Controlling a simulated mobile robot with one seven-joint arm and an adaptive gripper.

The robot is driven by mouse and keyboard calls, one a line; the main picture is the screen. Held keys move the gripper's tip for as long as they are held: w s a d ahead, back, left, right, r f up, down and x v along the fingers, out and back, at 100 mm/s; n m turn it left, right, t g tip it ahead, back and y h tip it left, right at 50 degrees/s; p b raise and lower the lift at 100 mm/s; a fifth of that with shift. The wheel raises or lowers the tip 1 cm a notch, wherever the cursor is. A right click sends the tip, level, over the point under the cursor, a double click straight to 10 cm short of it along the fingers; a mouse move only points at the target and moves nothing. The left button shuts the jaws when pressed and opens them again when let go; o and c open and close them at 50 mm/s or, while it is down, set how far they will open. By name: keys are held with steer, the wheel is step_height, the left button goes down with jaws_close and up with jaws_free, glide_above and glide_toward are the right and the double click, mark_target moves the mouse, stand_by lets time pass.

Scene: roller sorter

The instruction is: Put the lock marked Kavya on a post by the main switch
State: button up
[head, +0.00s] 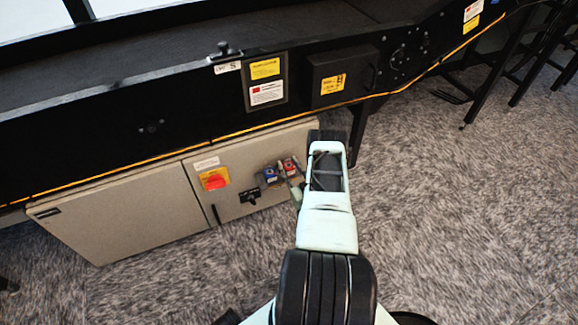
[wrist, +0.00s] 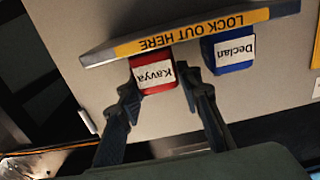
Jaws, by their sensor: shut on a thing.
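The red lock (wrist: 153,76) has a white label reading Kavya, upside down in the wrist view. My gripper (wrist: 160,88) is shut on it, one finger on each side. In the head view the red lock (head: 290,164) is at the gripper tips (head: 293,176), by the grey cabinet's front. The lock is right at the edge of the LOCK OUT HERE bar (wrist: 190,36); its shackle is hidden, so I cannot tell whether it is around a post. The main switch (head: 214,179) is a red handle on a yellow plate, left of the locks.
A blue lock marked Declan (wrist: 234,52) is at the same bar, close beside the red one. A black handle (head: 250,196) sits low on the cabinet (head: 140,212). The black conveyor frame (head: 120,120) overhangs above. Carpet in front is clear.

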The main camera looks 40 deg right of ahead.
steer(key=shift+f, duration=0.15)
stand_by(0.6)
steer(key=o, duration=1.3)
step_height(320, 180, up, 10)
steer(key=shift+d, duration=0.1)
